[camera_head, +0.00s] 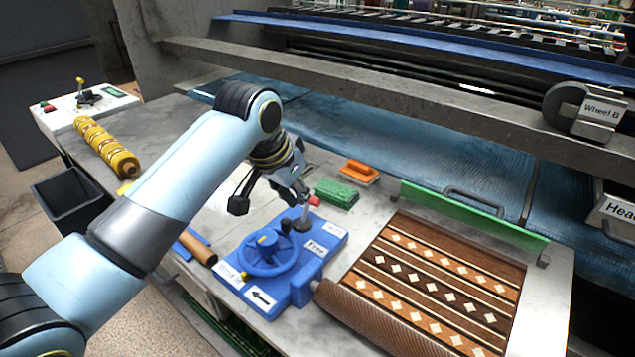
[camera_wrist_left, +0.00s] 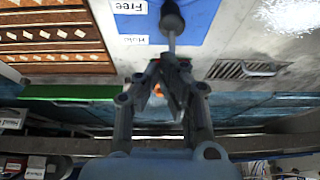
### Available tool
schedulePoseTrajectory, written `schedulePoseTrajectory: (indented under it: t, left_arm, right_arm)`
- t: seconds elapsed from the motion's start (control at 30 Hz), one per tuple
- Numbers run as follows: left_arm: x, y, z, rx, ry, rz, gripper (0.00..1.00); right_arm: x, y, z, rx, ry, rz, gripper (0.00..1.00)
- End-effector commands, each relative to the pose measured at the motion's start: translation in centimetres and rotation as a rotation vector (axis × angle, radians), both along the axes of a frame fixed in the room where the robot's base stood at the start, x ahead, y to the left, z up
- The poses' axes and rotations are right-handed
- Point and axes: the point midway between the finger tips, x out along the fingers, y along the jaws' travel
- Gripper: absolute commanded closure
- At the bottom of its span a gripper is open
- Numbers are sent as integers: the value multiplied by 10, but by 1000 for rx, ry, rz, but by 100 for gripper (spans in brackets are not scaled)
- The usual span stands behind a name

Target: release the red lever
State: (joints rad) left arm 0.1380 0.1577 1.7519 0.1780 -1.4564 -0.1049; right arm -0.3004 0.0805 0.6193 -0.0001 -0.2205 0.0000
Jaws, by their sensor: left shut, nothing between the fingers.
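The red lever's tip (camera_head: 314,201) shows beside my left gripper (camera_head: 302,193) in the head view. Its metal stem rises from a dark base on the blue wheel housing (camera_head: 325,238), near the labels "Free" (camera_head: 313,248) and "Hold". My left gripper is shut and empty, its fingertips close to the lever's top. I cannot tell whether they touch it. My right gripper is not in view.
A blue handwheel (camera_head: 268,252) is on the housing. A patterned rug (camera_head: 440,280) lies to the right, partly rolled. Green (camera_head: 337,193) and orange (camera_head: 359,172) brushes lie behind the housing. A yellow roller (camera_head: 105,147) and a dark bin (camera_head: 70,200) are at the left.

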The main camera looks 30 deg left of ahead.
Motion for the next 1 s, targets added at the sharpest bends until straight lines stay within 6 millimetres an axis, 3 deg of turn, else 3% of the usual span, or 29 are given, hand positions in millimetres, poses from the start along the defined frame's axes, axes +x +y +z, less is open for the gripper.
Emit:
schedulePoseTrajectory:
  t: [0.03,0.1,0.23,0.67,0.83,1.0]
  left_arm:
    - [25,3,13,-8,-16,-1,100]
    - [51,5,24,-21,-28,-5,100]
    - [76,7,38,-34,-42,-10,100]
    - [82,7,38,-38,-43,-11,100]
    - [90,6,22,-38,-41,-10,100]
    - [105,3,-8,-39,-41,-9,100]
  right_arm:
    - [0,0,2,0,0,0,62]
    - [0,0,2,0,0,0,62]
    - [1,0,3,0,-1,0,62]
    - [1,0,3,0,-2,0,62]
    - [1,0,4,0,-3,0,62]
    - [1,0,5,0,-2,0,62]
